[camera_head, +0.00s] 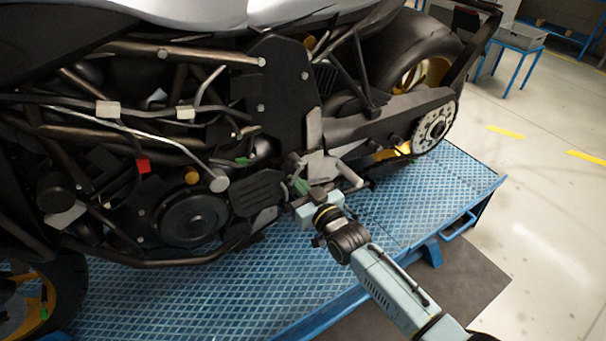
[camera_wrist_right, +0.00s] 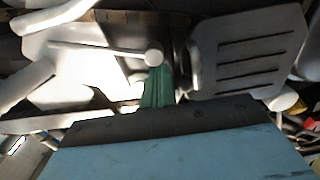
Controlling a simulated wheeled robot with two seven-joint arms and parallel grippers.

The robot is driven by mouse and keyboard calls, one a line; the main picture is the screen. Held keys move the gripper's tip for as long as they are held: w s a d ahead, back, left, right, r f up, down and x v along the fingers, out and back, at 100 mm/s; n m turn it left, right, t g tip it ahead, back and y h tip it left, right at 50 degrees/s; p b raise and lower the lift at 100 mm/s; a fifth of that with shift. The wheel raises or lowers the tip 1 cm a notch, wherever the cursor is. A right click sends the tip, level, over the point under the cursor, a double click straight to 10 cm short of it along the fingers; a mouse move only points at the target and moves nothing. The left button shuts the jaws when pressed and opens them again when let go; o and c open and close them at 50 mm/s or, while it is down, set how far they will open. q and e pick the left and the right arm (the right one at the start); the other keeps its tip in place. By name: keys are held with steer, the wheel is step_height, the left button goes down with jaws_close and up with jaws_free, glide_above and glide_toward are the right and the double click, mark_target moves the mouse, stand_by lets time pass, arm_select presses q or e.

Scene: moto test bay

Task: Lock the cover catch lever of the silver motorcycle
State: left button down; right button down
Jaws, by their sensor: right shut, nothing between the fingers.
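The motorcycle (camera_head: 193,12) has a silver upper body and dark frame parts, and stands on a blue platform. My right gripper (camera_head: 300,187) is at the lower middle of its side, beside a pale metal bracket. Its green fingertips (camera_wrist_right: 158,88) are shut with nothing between them. In the right wrist view, a thin pale lever (camera_wrist_right: 100,49) with a round knob (camera_wrist_right: 153,56) lies just beyond the fingertips. The knob overlaps the tips in the picture; I cannot tell whether they touch. It looks like the catch lever, but I cannot be sure. My left gripper is not in view.
A grooved dark cover (camera_head: 258,195) sits just left of the right gripper, and shows at right in the wrist view (camera_wrist_right: 250,52). The blue platform (camera_head: 420,185) has bare room to the right. A rear wheel and a blue table (camera_head: 518,40) are farther back.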

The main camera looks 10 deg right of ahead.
steer(key=shift+a, duration=0.15)
steer(key=shift+s+a+r+p, duration=0.15)
steer(key=shift+s+a+p, duration=0.15)
steer(key=shift+a, duration=0.2)
stand_by(0.4)
